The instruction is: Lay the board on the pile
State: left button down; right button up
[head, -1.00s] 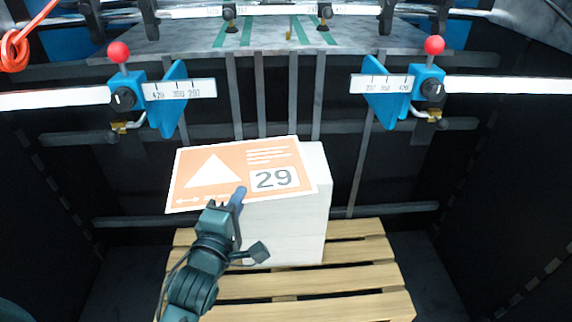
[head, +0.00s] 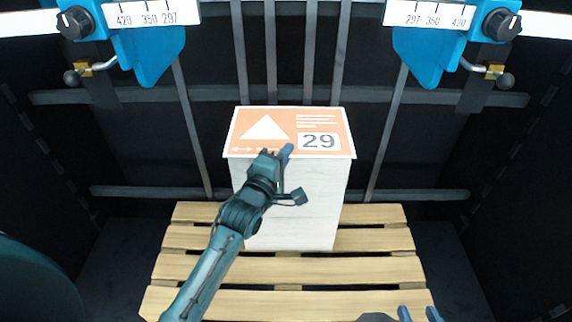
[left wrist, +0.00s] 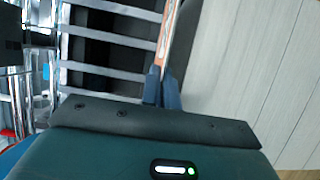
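The board (head: 265,128), orange with a white triangle and the number 29, is level over the top of the white pile (head: 292,205). It roughly covers the pile's top, and its front edge faces me. My left gripper (head: 287,153) is shut on this front edge; in the left wrist view the fingers (left wrist: 163,88) pinch the board (left wrist: 167,35), seen edge-on. A dark strip shows between board and pile (left wrist: 245,70) there; I cannot tell whether they touch. My right gripper (head: 419,314) is at the bottom edge, partly cut off, with its fingertips apart and empty.
The pile stands on a wooden pallet (head: 380,270), with bare slats around it. Behind it are dark upright bars (head: 270,60). Blue guides (head: 150,50) with scales hang at upper left and right (head: 425,50). Dark walls close both sides.

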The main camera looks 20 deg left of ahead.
aim_at(292, 162)
pick_arm(q)
jog(key=shift+s+f+b, duration=0.2)
jog(key=shift+f+b, duration=0.35)
jog(key=shift+f, duration=1.8)
jog(key=c, duration=1.9)
grip_release()
jog(key=shift+c, duration=0.2)
jog(key=shift+o, duration=0.8)
jog(key=shift+d, duration=0.1)
jog(key=shift+o, duration=0.5)
jog(key=shift+s+r+p, duration=0.1)
jog(key=shift+r+p, duration=0.25)
jog(key=shift+r, duration=0.3)
jog(key=s+f+m+g+h, duration=0.1)
jog(key=s+m+g, duration=0.1)
jog(key=s+m, duration=0.7)
jog(key=s+d+f+m+g+p, duration=0.1)
jog(key=s+m+g, duration=0.1)
jog(key=s+m, duration=0.7)
jog(key=s, duration=0.7)
jog(key=shift+s+d+f+m+h, duration=0.2)
jog(key=shift+d+f+m+h, duration=0.1)
jog(key=shift+h, duration=0.1)
jog(key=shift+r, duration=0.1)
